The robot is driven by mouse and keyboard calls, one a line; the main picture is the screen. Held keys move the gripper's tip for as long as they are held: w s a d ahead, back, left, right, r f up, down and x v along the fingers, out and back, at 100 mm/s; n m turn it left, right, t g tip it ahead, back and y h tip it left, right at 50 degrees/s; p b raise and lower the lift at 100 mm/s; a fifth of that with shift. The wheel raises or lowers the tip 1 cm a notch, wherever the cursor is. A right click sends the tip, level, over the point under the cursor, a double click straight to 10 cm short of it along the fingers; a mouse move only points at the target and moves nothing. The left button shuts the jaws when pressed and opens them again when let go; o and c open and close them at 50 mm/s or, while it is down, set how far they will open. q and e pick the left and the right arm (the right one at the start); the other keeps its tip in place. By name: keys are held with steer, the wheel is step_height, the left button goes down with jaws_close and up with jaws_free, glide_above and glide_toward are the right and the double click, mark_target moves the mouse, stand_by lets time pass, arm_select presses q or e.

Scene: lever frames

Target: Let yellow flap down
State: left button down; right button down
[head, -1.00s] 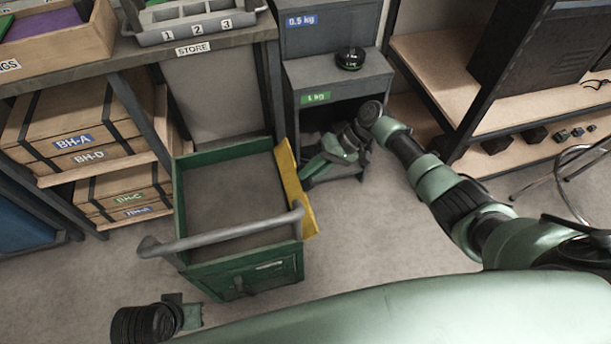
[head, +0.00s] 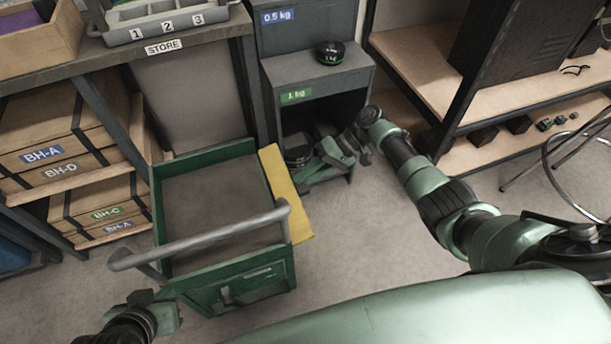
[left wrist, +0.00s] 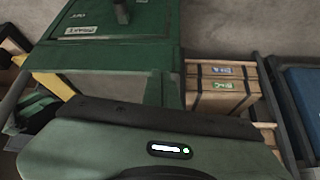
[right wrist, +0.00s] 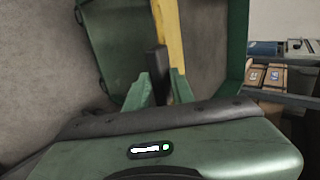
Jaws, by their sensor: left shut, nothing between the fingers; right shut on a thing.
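The yellow flap (head: 286,194) is along the right side of the green cart (head: 222,265), tilted outward. In the right wrist view the yellow flap (right wrist: 168,32) is nearly edge-on. My right gripper (head: 308,170) is at the flap's outer edge, towards the far end. My left gripper (head: 176,318) is shut and empty, low at the front left of the cart.
A grey cabinet (head: 318,78) with a black weight (head: 330,52) stands behind my right gripper. A shelf with wooden boxes (head: 65,150) is at the left. A wooden rack (head: 480,150) and a stool (head: 575,165) are at the right. Floor right of the cart is clear.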

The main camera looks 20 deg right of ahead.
arm_select(q)
steer(key=shift+w+d+r, duration=0.1)
steer(key=shift+w, duration=0.25)
arm_select(e)
steer(key=shift+s+a+f, duration=0.15)
steer(key=shift+s+f, duration=0.05)
steer(key=shift+f, duration=0.15)
steer(key=c, duration=1.4)
jaws_free()
steer(key=shift+a, duration=0.15)
steer(key=shift+o, duration=0.2)
steer(key=shift+w, duration=0.15)
steer(key=shift+r, duration=0.15)
